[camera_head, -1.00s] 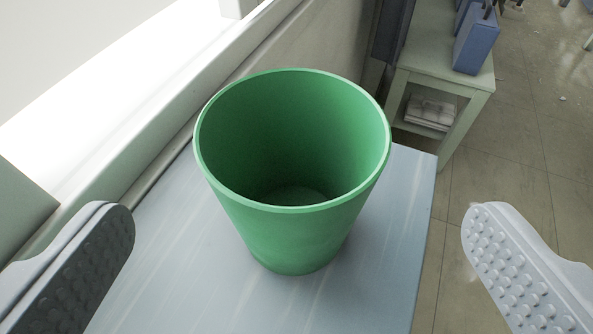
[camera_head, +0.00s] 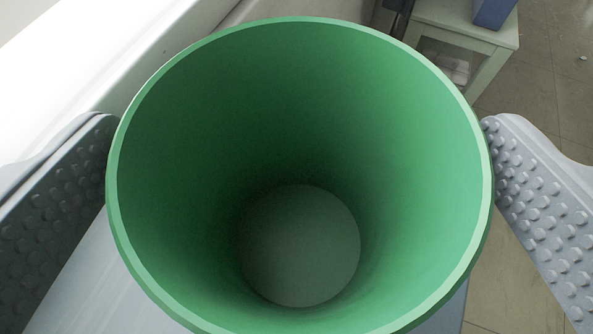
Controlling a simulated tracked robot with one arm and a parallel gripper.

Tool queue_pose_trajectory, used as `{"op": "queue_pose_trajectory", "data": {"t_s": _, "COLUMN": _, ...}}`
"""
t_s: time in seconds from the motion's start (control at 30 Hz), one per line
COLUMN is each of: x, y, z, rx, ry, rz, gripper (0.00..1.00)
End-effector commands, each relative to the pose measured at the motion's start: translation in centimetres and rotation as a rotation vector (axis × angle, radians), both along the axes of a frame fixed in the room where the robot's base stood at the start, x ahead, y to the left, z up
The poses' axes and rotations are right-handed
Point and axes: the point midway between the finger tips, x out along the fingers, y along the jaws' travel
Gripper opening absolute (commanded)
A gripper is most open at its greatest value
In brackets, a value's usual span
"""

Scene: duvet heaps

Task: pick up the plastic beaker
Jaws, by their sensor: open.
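The green plastic beaker (camera_head: 300,110) fills the middle of the view, upright with its mouth facing me. I see down its empty inside to the round floor. Its lower rim edge is cut off by the frame. My gripper (camera_head: 302,120) is open, with one studded finger on each side of the beaker. The fingertips are close to the rim at left and right; I cannot tell whether they touch it. The beaker stands on a pale blue-grey surface (camera_head: 88,285), mostly hidden behind it.
A white window ledge (camera_head: 150,50) runs along the upper left, close to the left finger. A pale green side table (camera_head: 465,30) with a blue object (camera_head: 493,12) on it stands at the upper right. Tiled floor (camera_head: 550,75) lies on the right.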

Motion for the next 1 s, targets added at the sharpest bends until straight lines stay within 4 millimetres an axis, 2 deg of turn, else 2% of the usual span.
{"op": "queue_pose_trajectory", "data": {"t_s": 0.2, "x": 1.8, "y": 0.0, "z": -0.7, "rx": -0.002, "ry": 0.001, "rz": 0.000, "gripper": 1.00}}
{"op": "queue_pose_trajectory", "data": {"t_s": 0.47, "x": 1.9, "y": 0.0, "z": -0.8, "rx": -0.002, "ry": 0.000, "rz": 0.001, "gripper": 1.00}}
{"op": "queue_pose_trajectory", "data": {"t_s": 0.6, "x": 1.9, "y": 0.1, "z": -0.8, "rx": -0.002, "ry": 0.001, "rz": 0.001, "gripper": 0.61}}
{"op": "queue_pose_trajectory", "data": {"t_s": 0.67, "x": 1.9, "y": 0.1, "z": -0.8, "rx": -0.001, "ry": 0.001, "rz": 0.000, "gripper": 0.47}}
{"op": "queue_pose_trajectory", "data": {"t_s": 1.0, "x": 1.9, "y": 0.0, "z": -0.6, "rx": -0.001, "ry": 0.000, "rz": 0.000, "gripper": 0.47}}
